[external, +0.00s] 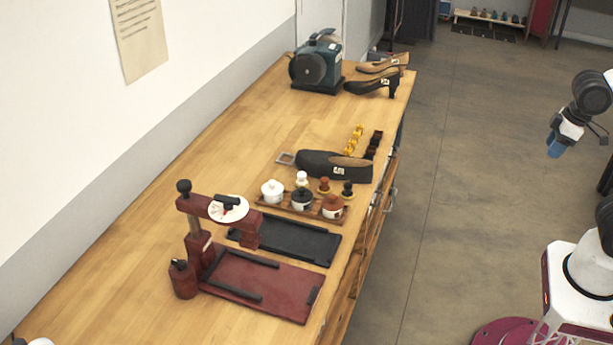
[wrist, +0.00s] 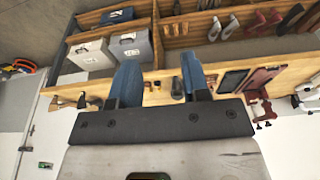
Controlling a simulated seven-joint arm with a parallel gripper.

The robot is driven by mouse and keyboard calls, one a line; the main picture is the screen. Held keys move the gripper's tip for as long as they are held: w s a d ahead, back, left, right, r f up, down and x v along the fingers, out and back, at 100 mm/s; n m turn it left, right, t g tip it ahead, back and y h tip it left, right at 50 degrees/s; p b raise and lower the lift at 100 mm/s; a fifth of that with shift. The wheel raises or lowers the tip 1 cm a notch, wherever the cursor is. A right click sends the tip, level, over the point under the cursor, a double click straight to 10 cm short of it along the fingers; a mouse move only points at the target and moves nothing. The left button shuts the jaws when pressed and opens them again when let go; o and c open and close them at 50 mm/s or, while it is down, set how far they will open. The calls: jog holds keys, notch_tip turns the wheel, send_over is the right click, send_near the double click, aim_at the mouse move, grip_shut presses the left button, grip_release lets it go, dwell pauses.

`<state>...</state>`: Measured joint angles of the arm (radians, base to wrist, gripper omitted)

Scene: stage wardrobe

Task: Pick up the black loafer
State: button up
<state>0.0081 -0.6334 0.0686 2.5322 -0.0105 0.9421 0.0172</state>
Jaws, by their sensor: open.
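The black loafer (external: 325,166) lies on the wooden workbench, with a tan inside and a small white label on its side. My gripper (external: 556,149), with blue fingertips, hangs in the air over the floor, well to the right of the bench and apart from the loafer. In the wrist view my gripper (wrist: 158,70) has its two blue fingers spread, with nothing held between them. A small dark shape shows on the bench between the fingers there; I cannot tell if it is the loafer.
The workbench (external: 150,250) also holds a rack of jars (external: 290,205), a black tray (external: 300,240), a red press (external: 215,235), yellow and dark small pieces, a green machine (external: 318,62) and black and tan heeled shoes (external: 372,84). Open floor (external: 450,180) lies between bench and arm.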

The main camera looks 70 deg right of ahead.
jog(key=shift+c, duration=0.6)
jog(key=w, duration=2.7)
jog(key=shift+n+t+y, duration=0.3)
jog(key=shift+n+t, duration=0.5)
jog(key=shift+t, duration=0.1)
jog(key=w+f, duration=0.5)
jog(key=w, duration=0.4)
jog(key=w+a+f, duration=0.1)
jog(key=w+f, duration=0.3)
jog(key=w, duration=0.6)
jog(key=w+f, duration=0.5)
jog(key=w, duration=0.5)
jog(key=shift+w+a+f, duration=0.15)
jog(key=shift+a+f, duration=0.05)
jog(key=shift+f, duration=0.15)
jog(key=shift+w+f, duration=0.4)
jog(key=shift+w, duration=0.1)
jog(key=shift+f, duration=0.1)
